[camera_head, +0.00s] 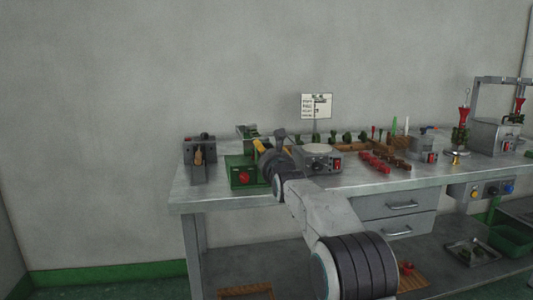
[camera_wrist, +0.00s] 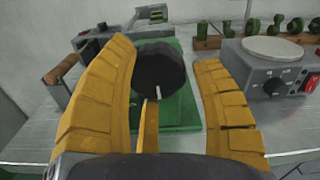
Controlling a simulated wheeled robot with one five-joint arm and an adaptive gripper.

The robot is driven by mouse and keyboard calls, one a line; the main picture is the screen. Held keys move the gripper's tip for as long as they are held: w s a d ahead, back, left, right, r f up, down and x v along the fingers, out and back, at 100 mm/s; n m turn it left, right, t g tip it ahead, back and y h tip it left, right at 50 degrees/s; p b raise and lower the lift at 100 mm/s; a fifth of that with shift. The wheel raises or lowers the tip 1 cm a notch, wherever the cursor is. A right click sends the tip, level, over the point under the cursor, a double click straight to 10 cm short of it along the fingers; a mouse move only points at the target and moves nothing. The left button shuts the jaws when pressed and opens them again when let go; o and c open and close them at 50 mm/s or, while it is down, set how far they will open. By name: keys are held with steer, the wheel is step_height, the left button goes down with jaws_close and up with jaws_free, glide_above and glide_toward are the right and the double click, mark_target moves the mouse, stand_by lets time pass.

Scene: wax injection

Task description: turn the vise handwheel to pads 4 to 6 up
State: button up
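A dark round handwheel (camera_wrist: 160,68) with a white mark on its lower face stands over a green base (camera_wrist: 186,112) in the wrist view. My gripper (camera_wrist: 168,56) is open, its yellow fingers spread to the left and right of the wheel. The left finger overlaps the wheel's left edge in the picture; contact cannot be told. The head view shows the green base (camera_head: 236,164) with a red knob (camera_head: 244,177) on its front and my gripper (camera_head: 261,147) at its upper right. The pads and their numbers cannot be made out.
A grey tool with a wooden handle (camera_head: 198,157) stands left of the base. A grey box with a round plate (camera_head: 317,163) and red switch stands close on the right. Red pieces (camera_head: 378,162) and a sign (camera_head: 317,106) are further right and behind. The bench's front left is clear.

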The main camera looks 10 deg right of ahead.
steer(key=o, duration=0.4)
steer(key=shift+f, duration=0.1)
steer(key=shift+c, duration=0.2)
steer(key=shift+s+r, duration=0.1)
steer(key=shift+r, duration=0.1)
steer(key=s, duration=1.1)
steer(key=shift+s, duration=0.4)
steer(key=shift+o, duration=0.2)
steer(key=shift+f, duration=0.1)
